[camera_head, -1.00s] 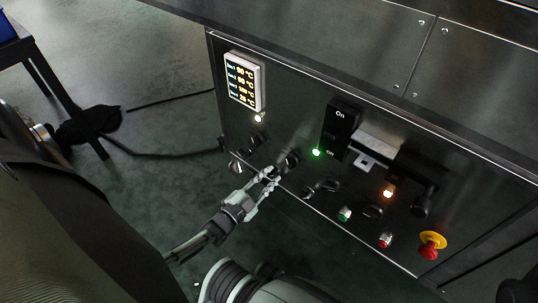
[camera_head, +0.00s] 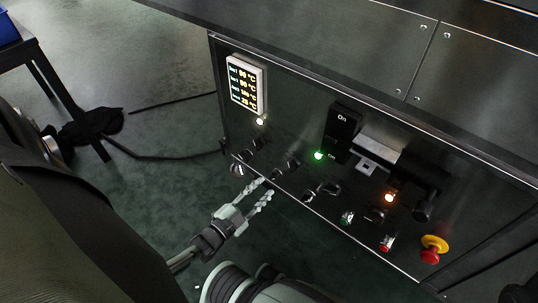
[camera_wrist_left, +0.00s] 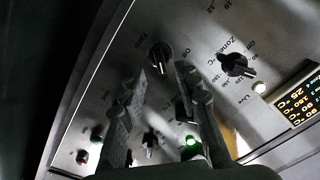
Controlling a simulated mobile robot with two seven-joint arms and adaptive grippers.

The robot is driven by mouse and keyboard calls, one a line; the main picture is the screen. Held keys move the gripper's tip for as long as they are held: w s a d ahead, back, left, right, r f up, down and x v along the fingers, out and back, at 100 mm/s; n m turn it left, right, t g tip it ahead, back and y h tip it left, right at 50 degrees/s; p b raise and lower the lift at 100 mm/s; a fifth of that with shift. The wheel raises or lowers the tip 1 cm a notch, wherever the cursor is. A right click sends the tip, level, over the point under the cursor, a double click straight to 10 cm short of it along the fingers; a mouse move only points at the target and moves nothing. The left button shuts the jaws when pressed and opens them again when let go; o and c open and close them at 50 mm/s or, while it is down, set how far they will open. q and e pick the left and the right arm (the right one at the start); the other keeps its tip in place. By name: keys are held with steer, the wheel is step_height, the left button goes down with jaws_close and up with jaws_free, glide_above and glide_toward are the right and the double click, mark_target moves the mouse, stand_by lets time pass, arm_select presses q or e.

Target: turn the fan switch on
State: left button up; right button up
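The fan switch (camera_wrist_left: 160,57) is a dark round knob with a pale pointer line. It shows in the left wrist view beside the words "Fans" and "Off". In the head view it is one of the dark knobs on the lower panel; I cannot tell surely which. My left gripper (camera_head: 265,188) is open and empty, in front of the panel's lower left. In the left wrist view its two fingers (camera_wrist_left: 160,78) stand apart, with the knob showing beyond and between their tips. No contact with the knob shows. My right gripper is not in view.
The panel (camera_head: 300,120) also carries a temperature display (camera_head: 243,86), a lit green lamp (camera_head: 318,155), an orange lamp (camera_head: 389,198), a black On/Off switch (camera_head: 341,130) and a red and yellow emergency button (camera_head: 433,248). A zone knob (camera_wrist_left: 237,65) sits near the fan switch.

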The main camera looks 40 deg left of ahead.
arm_select(q)
steer(key=s, duration=0.7)
steer(key=shift+s+a, duration=0.15)
steer(key=shift+a, duration=0.15)
